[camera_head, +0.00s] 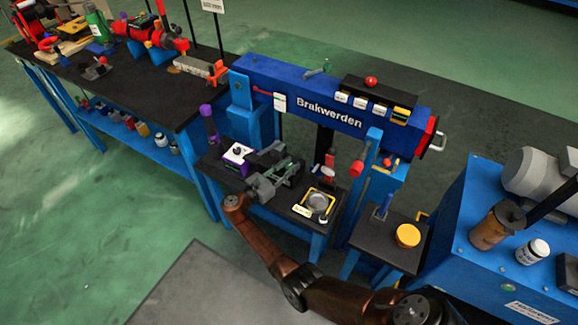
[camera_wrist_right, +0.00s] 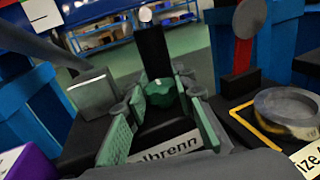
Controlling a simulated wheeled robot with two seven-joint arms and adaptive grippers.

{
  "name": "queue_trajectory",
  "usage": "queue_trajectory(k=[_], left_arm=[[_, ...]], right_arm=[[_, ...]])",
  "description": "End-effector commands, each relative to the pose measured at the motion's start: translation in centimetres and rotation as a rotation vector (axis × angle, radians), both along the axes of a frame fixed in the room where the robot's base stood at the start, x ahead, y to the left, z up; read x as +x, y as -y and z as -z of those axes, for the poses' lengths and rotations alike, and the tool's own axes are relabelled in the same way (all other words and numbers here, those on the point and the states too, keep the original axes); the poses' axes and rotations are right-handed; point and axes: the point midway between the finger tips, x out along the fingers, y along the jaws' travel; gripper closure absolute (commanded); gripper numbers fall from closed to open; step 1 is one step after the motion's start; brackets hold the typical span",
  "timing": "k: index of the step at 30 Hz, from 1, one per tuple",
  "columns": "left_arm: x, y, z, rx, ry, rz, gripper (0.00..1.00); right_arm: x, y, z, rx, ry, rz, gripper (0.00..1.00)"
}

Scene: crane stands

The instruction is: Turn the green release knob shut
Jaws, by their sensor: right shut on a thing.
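The green release knob (camera_wrist_right: 162,93) shows in the right wrist view, between the tips of my right gripper's fingers. It sits at the far end of a dark block with a white label (camera_wrist_right: 168,145) that is partly covered. My right gripper (camera_wrist_right: 160,96) is shut on the knob, with one ribbed pad on each side. In the head view my right gripper (camera_head: 288,170) is over the small black stand (camera_head: 292,212). The knob cannot be made out there behind the fingers. My left gripper is not in view.
A purple-sided box (camera_head: 237,158) stands left of the gripper. A round metal dish (camera_head: 318,202) in a yellow frame lies to its right. The blue Brakwerden beam (camera_head: 300,100) is behind. A red-knobbed lever (camera_head: 357,168) and an orange-yellow round lid (camera_head: 408,235) are further right.

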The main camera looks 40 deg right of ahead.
Motion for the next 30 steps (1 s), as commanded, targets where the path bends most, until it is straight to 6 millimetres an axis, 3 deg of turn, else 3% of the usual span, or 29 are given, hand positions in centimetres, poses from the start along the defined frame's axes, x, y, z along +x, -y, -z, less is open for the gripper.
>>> queue_trajectory(k=[3,4,12,23,30], left_arm=[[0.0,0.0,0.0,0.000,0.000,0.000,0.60],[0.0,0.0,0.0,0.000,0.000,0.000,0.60],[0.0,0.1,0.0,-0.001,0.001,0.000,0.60],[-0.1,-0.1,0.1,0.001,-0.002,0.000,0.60],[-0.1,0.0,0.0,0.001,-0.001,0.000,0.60]], right_arm=[[0.0,0.1,-0.1,-0.001,0.001,0.001,1.00],[0.0,0.1,-0.1,-0.001,0.001,0.001,0.75],[0.0,0.0,-0.1,-0.001,0.001,0.000,0.57],[0.0,-0.7,0.0,0.000,0.001,-0.003,0.57],[-0.4,-5.0,0.0,0.002,0.000,-0.004,0.57]])
